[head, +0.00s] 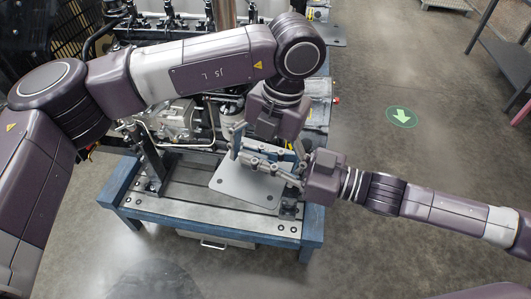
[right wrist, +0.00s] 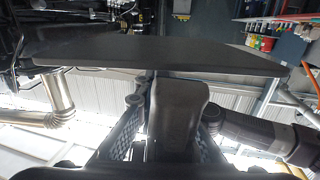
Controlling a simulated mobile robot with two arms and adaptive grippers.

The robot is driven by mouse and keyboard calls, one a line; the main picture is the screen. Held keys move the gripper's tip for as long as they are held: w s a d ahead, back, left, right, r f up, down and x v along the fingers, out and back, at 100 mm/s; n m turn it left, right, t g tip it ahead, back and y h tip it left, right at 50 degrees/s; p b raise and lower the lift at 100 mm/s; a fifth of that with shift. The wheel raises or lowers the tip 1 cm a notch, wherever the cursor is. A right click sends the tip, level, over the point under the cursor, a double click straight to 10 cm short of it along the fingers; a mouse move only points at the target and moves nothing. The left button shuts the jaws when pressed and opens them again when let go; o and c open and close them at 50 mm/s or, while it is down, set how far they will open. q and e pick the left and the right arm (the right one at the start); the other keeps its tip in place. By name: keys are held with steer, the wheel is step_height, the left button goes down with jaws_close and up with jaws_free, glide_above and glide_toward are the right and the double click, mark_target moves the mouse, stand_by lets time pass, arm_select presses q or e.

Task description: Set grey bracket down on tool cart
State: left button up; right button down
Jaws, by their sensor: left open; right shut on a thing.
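The grey bracket (head: 245,185) is a flat plate with rounded corners and small holes, seen over the blue-framed stand. My right gripper (head: 262,160) reaches in from the right and is shut on it. In the right wrist view the bracket (right wrist: 150,55) spans the top as a dark plate, and a dark part of it comes down between the fingers (right wrist: 170,125). My left gripper (head: 272,135) points down just behind the right fingers. It is open, its fingers partly hidden; I cannot tell whether it touches the bracket. I cannot clearly identify a tool cart.
The blue-framed stand (head: 190,208) has a grooved metal top and carries an engine (head: 180,120) behind the bracket. A dark bench (head: 495,48) stands at the upper right. The grey floor between, with a green arrow mark (head: 401,117), is clear.

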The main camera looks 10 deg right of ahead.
steer(key=shift+r, duration=0.1)
arm_select(q)
steer(key=shift+a, duration=0.1)
steer(key=c, duration=1.3)
arm_select(e)
steer(key=c, duration=2)
jaws_free()
steer(key=shift+o, duration=0.2)
steer(key=shift+d, duration=0.1)
